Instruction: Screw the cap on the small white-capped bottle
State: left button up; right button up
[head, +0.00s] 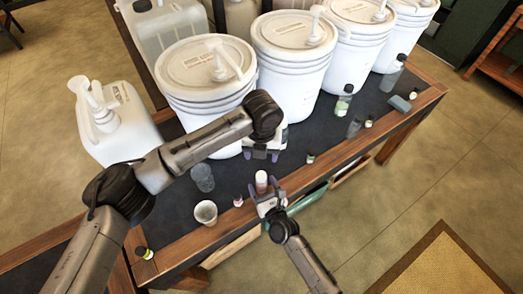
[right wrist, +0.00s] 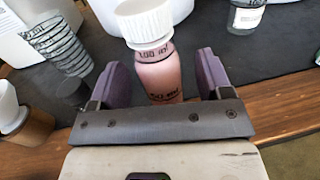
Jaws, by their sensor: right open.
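The small white-capped bottle (head: 262,184) stands upright near the table's front edge. In the right wrist view its body (right wrist: 160,76) is pink with dark print, and the ribbed white cap (right wrist: 146,22) sits on top. How tightly the cap is seated cannot be told. My right gripper (head: 267,194) is open, its purple fingers apart on either side of the bottle; they also show in the right wrist view (right wrist: 160,78), with gaps beside the body. My left gripper (head: 262,156) is above the table behind the bottle, its fingers apart and nothing visible between them.
A clear ridged tumbler (head: 202,178), a cup (head: 206,212) and a tiny bottle (head: 238,201) stand left of the bottle. Large white pump buckets (head: 205,75) line the back. Open trays (head: 305,198) are below the front edge.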

jog(key=v, duration=1.2)
jog(key=shift+s, duration=0.3)
